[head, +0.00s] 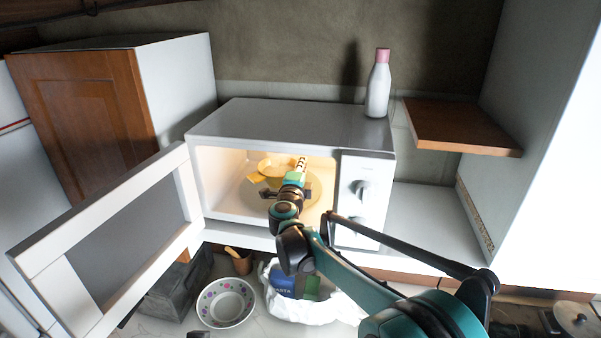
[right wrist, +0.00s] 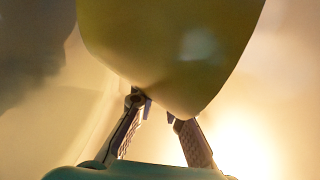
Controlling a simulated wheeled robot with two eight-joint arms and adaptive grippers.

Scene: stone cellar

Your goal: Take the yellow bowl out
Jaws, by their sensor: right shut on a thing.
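The yellow bowl (head: 270,168) is inside the lit, open microwave (head: 285,120), towards the back and above the turntable. My right gripper (head: 285,190) reaches in through the opening, in front of the bowl, and partly hides it. In the right wrist view the bowl (right wrist: 175,45) fills the upper middle, with the two fingers (right wrist: 158,112) at its lower edge. The right gripper is shut on the bowl. Whether the bowl still touches the turntable cannot be told.
The microwave door (head: 115,235) stands wide open to the left. A white bottle with a pink cap (head: 378,90) stands on the microwave's right rear. A wooden shelf (head: 460,126) juts out at right. A flowered bowl (head: 226,302) and a white bag (head: 335,308) lie below.

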